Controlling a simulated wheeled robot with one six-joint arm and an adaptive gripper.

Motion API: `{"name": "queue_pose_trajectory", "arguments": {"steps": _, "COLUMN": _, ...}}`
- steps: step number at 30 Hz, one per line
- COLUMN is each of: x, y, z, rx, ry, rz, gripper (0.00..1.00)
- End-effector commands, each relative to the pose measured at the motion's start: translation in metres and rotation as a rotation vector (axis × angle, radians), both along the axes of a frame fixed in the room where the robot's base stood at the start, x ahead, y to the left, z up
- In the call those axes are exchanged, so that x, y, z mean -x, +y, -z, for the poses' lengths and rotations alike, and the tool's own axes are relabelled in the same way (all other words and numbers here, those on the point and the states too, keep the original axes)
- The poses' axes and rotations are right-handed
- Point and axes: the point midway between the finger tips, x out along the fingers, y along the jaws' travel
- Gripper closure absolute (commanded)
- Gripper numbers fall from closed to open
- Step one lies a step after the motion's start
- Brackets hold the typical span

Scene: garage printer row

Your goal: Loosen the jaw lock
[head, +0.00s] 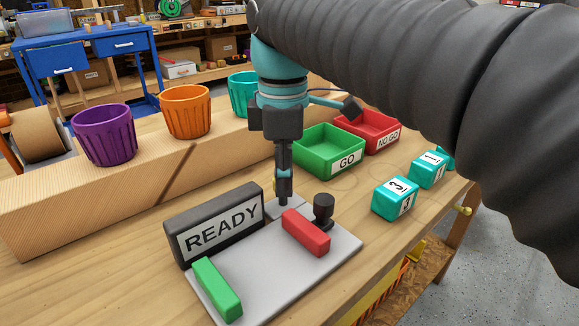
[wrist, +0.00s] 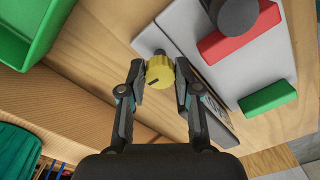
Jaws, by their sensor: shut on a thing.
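A yellow ribbed knob (wrist: 159,72) with a dark mark on its face sits between the fingers of my gripper (wrist: 161,82) in the wrist view. The fingers are shut on it. In the head view my gripper (head: 284,192) points down at the far edge of a grey plate (head: 265,281), and the fingers mostly hide the knob. On the plate are a red block (head: 305,233), a green block (head: 217,290) and a black round-topped post (head: 323,208). A black READY sign (head: 215,229) stands at the plate's left edge.
A green GO bin (head: 330,147) and a red NO GO bin (head: 373,128) stand behind the plate. Several teal numbered blocks, one nearest (head: 395,199), sit at the right. Purple (head: 103,138) and orange cups (head: 186,111) stand on a wooden ledge at the left.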

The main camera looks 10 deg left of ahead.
Motion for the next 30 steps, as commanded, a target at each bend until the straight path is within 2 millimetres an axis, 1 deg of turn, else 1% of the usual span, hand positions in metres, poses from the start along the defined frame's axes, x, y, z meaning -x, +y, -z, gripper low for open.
{"name": "queue_pose_trajectory", "arguments": {"steps": 9, "x": 0.0000, "y": 0.0005, "z": 0.0008, "rx": 0.000, "ry": 0.002, "rz": -0.101, "gripper": 1.00}}
{"name": "queue_pose_trajectory", "arguments": {"steps": 24, "x": 0.0000, "y": 0.0004, "z": 0.0008, "rx": 0.000, "ry": 0.002, "rz": -0.115, "gripper": 1.00}}
{"name": "queue_pose_trajectory", "arguments": {"steps": 25, "x": 0.0000, "y": 0.0004, "z": 0.0008, "rx": 0.000, "ry": 0.002, "rz": -0.115, "gripper": 0.60}}
{"name": "queue_pose_trajectory", "arguments": {"steps": 26, "x": 0.0000, "y": 0.0004, "z": 0.0008, "rx": 0.000, "ry": 0.002, "rz": -0.115, "gripper": 0.53}}
{"name": "queue_pose_trajectory", "arguments": {"steps": 27, "x": 0.0000, "y": 0.0004, "z": 0.0007, "rx": 0.000, "ry": 0.002, "rz": -0.115, "gripper": 0.43}}
{"name": "queue_pose_trajectory", "arguments": {"steps": 30, "x": -0.0002, "y": 0.0002, "z": 0.0005, "rx": 0.000, "ry": 0.001, "rz": -0.114, "gripper": 0.42}}
